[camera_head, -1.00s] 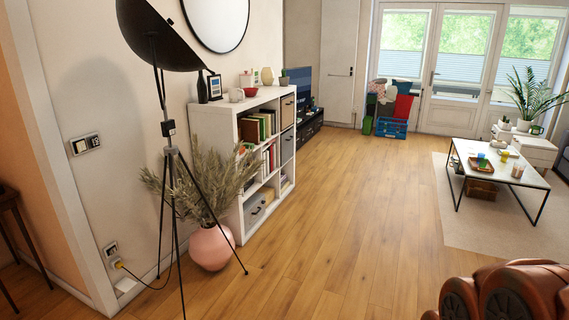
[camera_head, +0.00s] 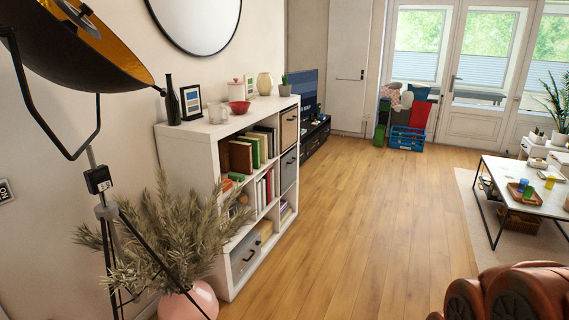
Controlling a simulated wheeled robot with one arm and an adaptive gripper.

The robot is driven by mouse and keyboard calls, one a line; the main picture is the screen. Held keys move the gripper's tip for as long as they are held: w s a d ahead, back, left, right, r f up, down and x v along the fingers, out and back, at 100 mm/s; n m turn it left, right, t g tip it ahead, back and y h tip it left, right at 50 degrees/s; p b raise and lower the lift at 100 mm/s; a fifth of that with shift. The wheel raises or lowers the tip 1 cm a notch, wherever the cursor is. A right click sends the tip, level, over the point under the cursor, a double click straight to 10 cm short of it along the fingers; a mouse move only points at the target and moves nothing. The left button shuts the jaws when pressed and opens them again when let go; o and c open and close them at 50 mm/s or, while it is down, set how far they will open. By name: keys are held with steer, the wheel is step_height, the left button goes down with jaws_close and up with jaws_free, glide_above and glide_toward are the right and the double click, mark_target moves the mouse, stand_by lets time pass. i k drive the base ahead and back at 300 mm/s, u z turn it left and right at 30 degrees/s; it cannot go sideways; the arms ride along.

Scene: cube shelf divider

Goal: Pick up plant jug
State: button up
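Several things could be the plant jug; I cannot tell which it is. A small potted plant (camera_head: 285,86) stands at the far end of the white cube shelf's top. A cream rounded vase or jug (camera_head: 265,84) stands upright just left of it. On the floor at the near end of the shelf, a large pink round pot (camera_head: 190,302) holds a bushy grey-green plant (camera_head: 165,240); the pot's lower part is cut off by the frame edge. My gripper is not in view.
A tripod floor lamp (camera_head: 100,185) stands at the left. A brown leather seat (camera_head: 515,295) is at the lower right. The wooden floor between is clear.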

mark_target(215, 109)
steer(key=i, duration=3.1)
steer(key=u, duration=3.4)
